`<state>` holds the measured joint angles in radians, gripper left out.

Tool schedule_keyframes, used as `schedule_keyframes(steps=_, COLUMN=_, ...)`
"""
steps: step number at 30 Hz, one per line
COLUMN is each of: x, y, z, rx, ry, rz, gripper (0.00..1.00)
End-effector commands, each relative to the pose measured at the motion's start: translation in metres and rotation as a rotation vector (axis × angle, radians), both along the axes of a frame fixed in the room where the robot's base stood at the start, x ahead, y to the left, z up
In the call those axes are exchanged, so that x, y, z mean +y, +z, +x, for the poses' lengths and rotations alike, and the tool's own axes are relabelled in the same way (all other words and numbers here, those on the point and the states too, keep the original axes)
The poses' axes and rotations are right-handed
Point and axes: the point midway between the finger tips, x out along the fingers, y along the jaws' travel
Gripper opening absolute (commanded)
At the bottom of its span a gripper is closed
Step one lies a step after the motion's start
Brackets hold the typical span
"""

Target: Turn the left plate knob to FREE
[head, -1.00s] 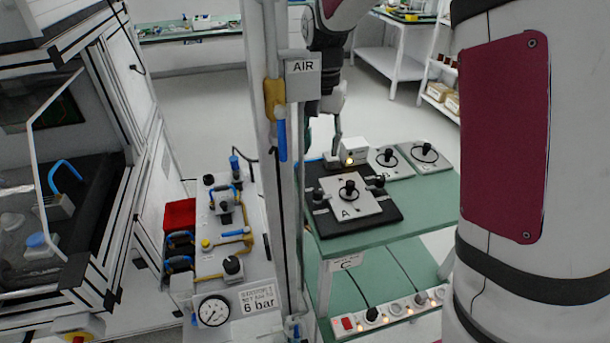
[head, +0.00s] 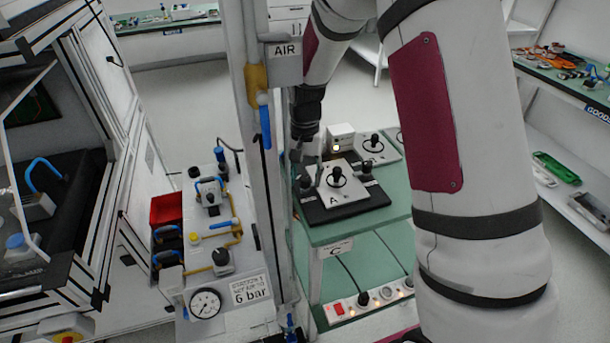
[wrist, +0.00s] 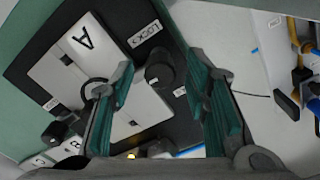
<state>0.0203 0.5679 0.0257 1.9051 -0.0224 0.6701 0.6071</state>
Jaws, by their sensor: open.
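Plate A (head: 350,180), light grey with a black ring handle in its middle, lies on a black base (head: 345,213). A black knob stands at each side of it. The left plate knob (wrist: 160,69) shows in the wrist view between my two green-padded fingers. A label reading LOCK (wrist: 145,33) lies beside it; a second small label is too small to read. Its pointer direction is unclear. My gripper (head: 309,172) is open above the left knob, with nothing held. The right knob (head: 367,171) also shows in the wrist view (wrist: 57,132).
The base sits on a green table (head: 350,233). A small white box (head: 341,138) with a lit lamp and other plates (head: 375,147) stand behind. The AIR post (head: 256,150) rises close left of my gripper. A pneumatic panel (head: 215,265) stands further left.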

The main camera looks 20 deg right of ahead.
Motion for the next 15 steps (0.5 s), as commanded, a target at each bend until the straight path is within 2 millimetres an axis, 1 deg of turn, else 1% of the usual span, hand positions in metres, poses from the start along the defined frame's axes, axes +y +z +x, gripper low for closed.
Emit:
schedule_keyframes(steps=9, x=-0.0002, y=-0.0026, z=0.0002, rx=-0.001, ry=0.000, rz=0.000, gripper=0.43)
schedule_keyframes(steps=10, x=-0.0002, y=-0.0025, z=0.0002, rx=-0.001, ry=0.000, rz=0.000, gripper=0.38)
schedule_keyframes(steps=11, x=-0.0002, y=-0.0025, z=0.0002, rx=-0.001, ry=0.000, rz=0.000, gripper=0.32)
schedule_keyframes(steps=12, x=-0.0002, y=-0.0025, z=0.0002, rx=-0.001, ry=0.000, rz=0.000, gripper=0.22)
schedule_keyframes(steps=14, x=-0.0002, y=-0.0024, z=0.0002, rx=-0.001, ry=0.000, rz=0.000, gripper=0.09)
schedule_keyframes(steps=15, x=-0.0002, y=-0.0024, z=0.0002, rx=-0.001, ry=0.000, rz=0.000, gripper=0.00)
